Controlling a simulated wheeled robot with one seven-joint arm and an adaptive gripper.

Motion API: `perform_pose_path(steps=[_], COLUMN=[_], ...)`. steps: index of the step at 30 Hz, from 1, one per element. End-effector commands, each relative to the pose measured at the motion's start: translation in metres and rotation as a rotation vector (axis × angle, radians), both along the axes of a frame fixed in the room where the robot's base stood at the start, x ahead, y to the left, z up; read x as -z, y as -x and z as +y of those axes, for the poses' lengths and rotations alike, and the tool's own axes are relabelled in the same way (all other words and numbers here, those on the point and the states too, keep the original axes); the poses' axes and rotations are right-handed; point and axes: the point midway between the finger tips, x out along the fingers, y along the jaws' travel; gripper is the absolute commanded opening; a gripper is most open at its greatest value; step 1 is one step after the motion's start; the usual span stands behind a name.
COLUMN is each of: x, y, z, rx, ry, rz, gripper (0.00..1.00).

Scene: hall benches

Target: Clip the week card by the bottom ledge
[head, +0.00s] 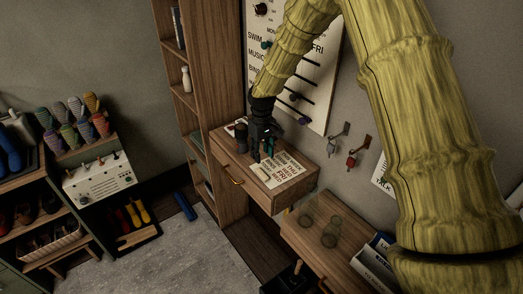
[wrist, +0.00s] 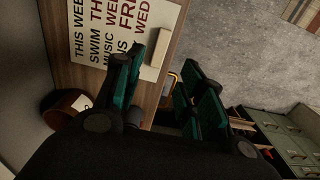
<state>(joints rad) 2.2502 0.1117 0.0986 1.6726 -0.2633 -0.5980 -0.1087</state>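The week card (head: 287,168) is a cream sheet with dark and red lettering, lying flat on a wooden drawer cabinet. In the wrist view the card (wrist: 106,32) shows at upper left, with a pale raised bar (wrist: 159,48) near its right edge, likely the ledge. My gripper (head: 262,154) is over the cabinet top beside the card's left end. In the wrist view its teal-padded fingers (wrist: 163,78) are spread with nothing visible between them. The left finger overlaps the card near the bar; contact cannot be told.
The drawer cabinet (head: 306,187) stands against the wall below a white board (head: 297,75) with dark rods and knobs. A dark round container (head: 238,130) sits behind my gripper. A lower bench (head: 339,252) holds glasses (head: 329,236).

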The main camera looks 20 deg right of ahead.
Motion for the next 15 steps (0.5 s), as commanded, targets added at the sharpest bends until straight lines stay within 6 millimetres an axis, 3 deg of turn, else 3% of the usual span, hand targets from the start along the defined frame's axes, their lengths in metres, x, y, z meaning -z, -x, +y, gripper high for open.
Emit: perform_pose_path(steps=[15], x=[0.04], y=[0.0], z=[0.0], rx=[0.0], ry=[0.0], rz=[0.0], gripper=[0.39])
